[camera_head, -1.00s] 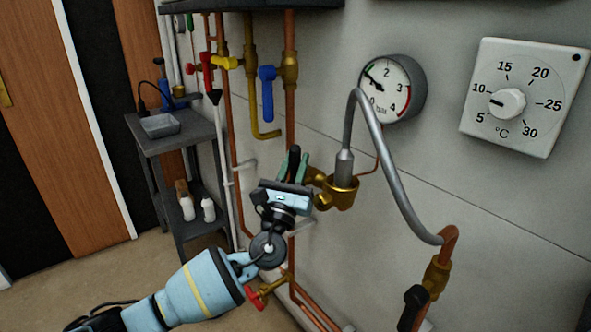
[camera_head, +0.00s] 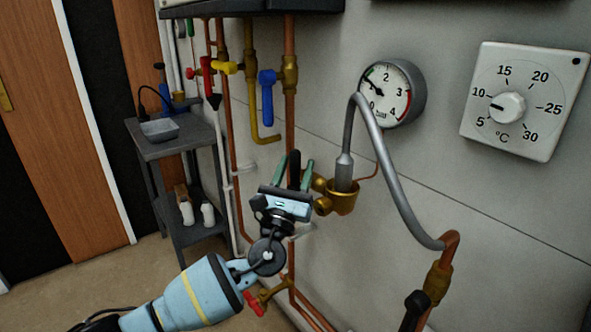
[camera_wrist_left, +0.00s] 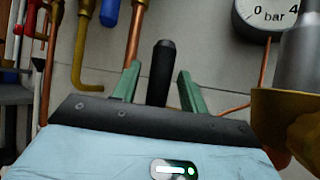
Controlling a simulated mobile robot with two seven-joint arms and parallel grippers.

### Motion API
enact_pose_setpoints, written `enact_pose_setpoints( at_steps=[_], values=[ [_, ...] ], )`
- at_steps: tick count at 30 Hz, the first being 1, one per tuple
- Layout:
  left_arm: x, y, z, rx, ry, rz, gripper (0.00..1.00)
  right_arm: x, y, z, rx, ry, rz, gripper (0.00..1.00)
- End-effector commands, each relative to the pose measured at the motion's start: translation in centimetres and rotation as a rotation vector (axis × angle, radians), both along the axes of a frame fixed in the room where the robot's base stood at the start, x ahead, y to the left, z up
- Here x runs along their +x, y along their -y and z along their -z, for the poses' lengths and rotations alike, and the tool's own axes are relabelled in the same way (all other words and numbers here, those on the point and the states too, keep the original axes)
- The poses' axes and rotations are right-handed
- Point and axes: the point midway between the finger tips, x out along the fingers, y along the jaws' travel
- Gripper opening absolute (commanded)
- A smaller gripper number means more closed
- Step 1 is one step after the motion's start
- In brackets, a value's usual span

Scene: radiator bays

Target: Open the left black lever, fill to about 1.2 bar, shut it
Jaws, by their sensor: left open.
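The left black lever (camera_head: 294,168) stands upright on the brass filling valve (camera_head: 340,196). My left gripper (camera_head: 296,172) is open around it, one green finger on each side. In the left wrist view the lever (camera_wrist_left: 162,70) shows between the spread fingers of the gripper (camera_wrist_left: 158,82), with a gap on both sides. The round pressure gauge (camera_head: 393,93) is on the wall to the upper right, its needle roughly near 1, too small to read exactly. In the left wrist view only the lower part of the gauge (camera_wrist_left: 268,15) shows. My right gripper is out of view.
A grey hose (camera_head: 385,160) arches from the brass valve to a lower right valve with another black lever (camera_head: 414,303). A thermostat (camera_head: 525,100) is at the right. Blue (camera_head: 267,95), yellow and red handles sit on pipes behind. A grey trolley (camera_head: 180,135) stands at the left.

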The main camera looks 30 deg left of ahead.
Motion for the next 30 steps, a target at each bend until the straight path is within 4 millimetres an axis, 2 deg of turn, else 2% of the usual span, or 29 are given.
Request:
enact_pose_setpoints(
  at_steps=[9,15,21,30],
  values=[
    [-3.7,0.7,2.9,0.000,-0.005,0.002,0.43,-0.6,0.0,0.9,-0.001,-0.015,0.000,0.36],
    [-5.6,1.1,4.1,0.001,-0.003,0.000,0.43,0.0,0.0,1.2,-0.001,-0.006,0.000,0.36],
    [-6.2,1.2,4.3,0.002,-0.001,0.000,0.43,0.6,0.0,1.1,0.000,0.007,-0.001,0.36],
    [-6.2,1.2,4.3,0.002,-0.001,0.000,0.43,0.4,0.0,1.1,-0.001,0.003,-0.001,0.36]
  ],
)
